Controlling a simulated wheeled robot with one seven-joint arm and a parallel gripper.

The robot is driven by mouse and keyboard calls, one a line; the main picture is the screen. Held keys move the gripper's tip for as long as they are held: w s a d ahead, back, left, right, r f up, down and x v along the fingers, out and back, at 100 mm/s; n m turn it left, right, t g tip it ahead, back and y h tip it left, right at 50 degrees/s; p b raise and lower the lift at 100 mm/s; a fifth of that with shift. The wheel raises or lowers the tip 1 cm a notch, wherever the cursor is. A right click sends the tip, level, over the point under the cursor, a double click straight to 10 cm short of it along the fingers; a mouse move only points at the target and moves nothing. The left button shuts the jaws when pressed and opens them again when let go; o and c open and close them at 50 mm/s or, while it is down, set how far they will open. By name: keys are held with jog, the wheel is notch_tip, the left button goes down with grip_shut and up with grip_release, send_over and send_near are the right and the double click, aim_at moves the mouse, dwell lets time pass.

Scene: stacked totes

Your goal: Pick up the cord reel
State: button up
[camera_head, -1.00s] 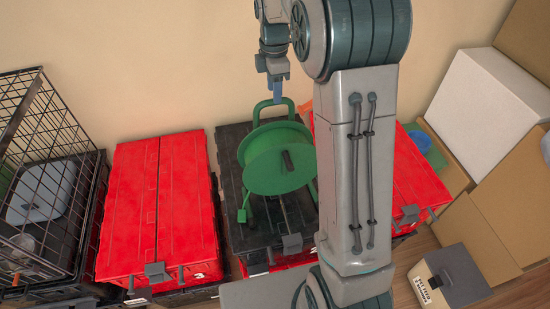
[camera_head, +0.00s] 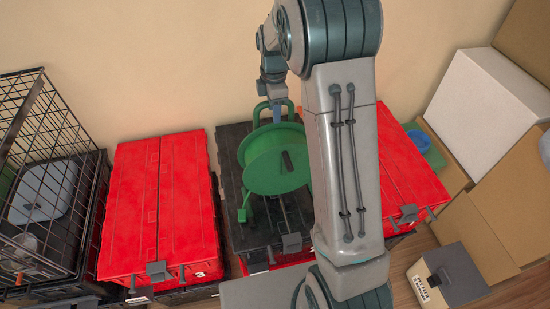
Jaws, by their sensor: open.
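The green cord reel (camera_head: 275,160) stands on a black tote lid (camera_head: 233,150) in the middle of the head view. It has a round drum, a dark crank knob and a green loop handle (camera_head: 258,112) at the top. My gripper (camera_head: 278,108) points down at the top of the reel, its blue-grey fingers over the handle. The fingers overlap the handle in the picture; I cannot tell whether they touch it. The gripper is open. My arm hides the right side of the reel and part of the tote.
Red-lidded totes (camera_head: 135,210) stand left of the reel, and another red lid (camera_head: 405,180) lies to the right, partly behind my arm. A black wire crate (camera_head: 40,150) is at far left. Cardboard boxes (camera_head: 490,155), a white box (camera_head: 485,105) and a grey-topped box (camera_head: 450,275) fill the right.

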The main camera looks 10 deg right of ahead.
jog(key=shift+f, duration=0.25)
dwell(0.3)
grip_shut()
dwell(1.2)
jog(key=shift+w+r, duration=0.15)
